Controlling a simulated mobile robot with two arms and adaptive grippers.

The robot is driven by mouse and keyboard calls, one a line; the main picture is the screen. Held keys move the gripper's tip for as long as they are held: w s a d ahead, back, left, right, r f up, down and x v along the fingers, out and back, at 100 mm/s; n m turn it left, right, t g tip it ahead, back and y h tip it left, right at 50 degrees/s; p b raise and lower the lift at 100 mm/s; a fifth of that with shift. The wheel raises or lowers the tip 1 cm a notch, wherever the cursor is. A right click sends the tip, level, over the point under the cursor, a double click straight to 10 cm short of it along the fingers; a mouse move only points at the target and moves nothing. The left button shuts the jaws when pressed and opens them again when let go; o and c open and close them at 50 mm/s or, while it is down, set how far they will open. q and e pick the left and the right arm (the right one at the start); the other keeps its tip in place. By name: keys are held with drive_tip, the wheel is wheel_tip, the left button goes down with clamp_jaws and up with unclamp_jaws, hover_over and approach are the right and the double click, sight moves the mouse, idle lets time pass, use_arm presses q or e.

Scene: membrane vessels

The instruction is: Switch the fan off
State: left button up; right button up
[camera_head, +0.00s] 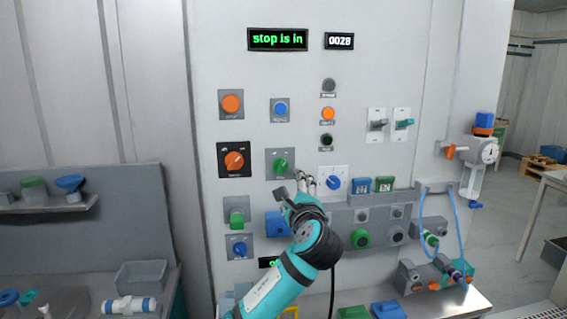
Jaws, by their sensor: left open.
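A wall panel (355,60) carries several knobs, buttons and switches. Their labels are too small to read, so I cannot tell which one belongs to the fan, and no fan shows clearly. My left gripper (306,180) is open in front of the panel. In the picture its fingertips lie between a green rotary knob (281,164) on a grey plate and a blue dial (333,183) on a white plate. I cannot tell whether they touch either. Two toggle switches, one grey (378,124) and one teal (404,123), sit at upper right. My right gripper is out of view.
An orange rotary knob (234,160) on a black plate and an orange button (231,103) are at left. A display (278,39) reads "stop is in". A gauge with a valve (489,152) stands out at right. A shelf (45,206) is at far left.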

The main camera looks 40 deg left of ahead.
sight(283, 169)
use_arm(q)
drive_tip(key=p+x, duration=0.4)
drive_tip(key=x, duration=1)
drive_tip(key=shift+w+a+p, duration=0.25)
drive_tip(key=shift+a+p, duration=0.1)
drive_tip(key=shift+w+a+f, duration=0.15)
drive_tip(key=shift+w+a, duration=0.15)
drive_tip(key=c, duration=1.2)
